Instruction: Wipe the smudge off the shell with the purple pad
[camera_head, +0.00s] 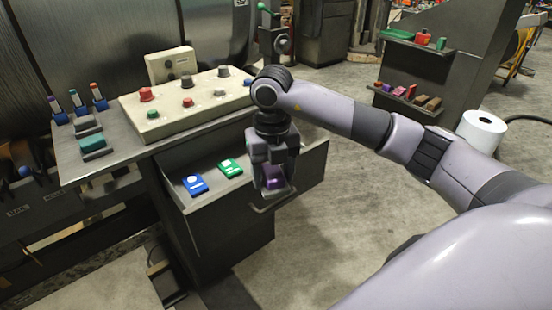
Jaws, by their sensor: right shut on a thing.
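My right gripper (272,182) points down over the right part of an open drawer. It is shut on the purple pad (275,173), which shows between its fingers. I cannot tell whether the pad touches the drawer floor. A cream control box (190,98) with red, green and grey knobs stands on the bench above and behind the gripper. I cannot tell which surface is the shell, and I make out no smudge. My left gripper is out of view.
The drawer (214,203) also holds a blue card (195,184) and a green card (231,168). Several coloured markers and a teal-topped block (92,143) are at the bench's left end. A white roll (482,128) stands at the right. Open floor lies in front.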

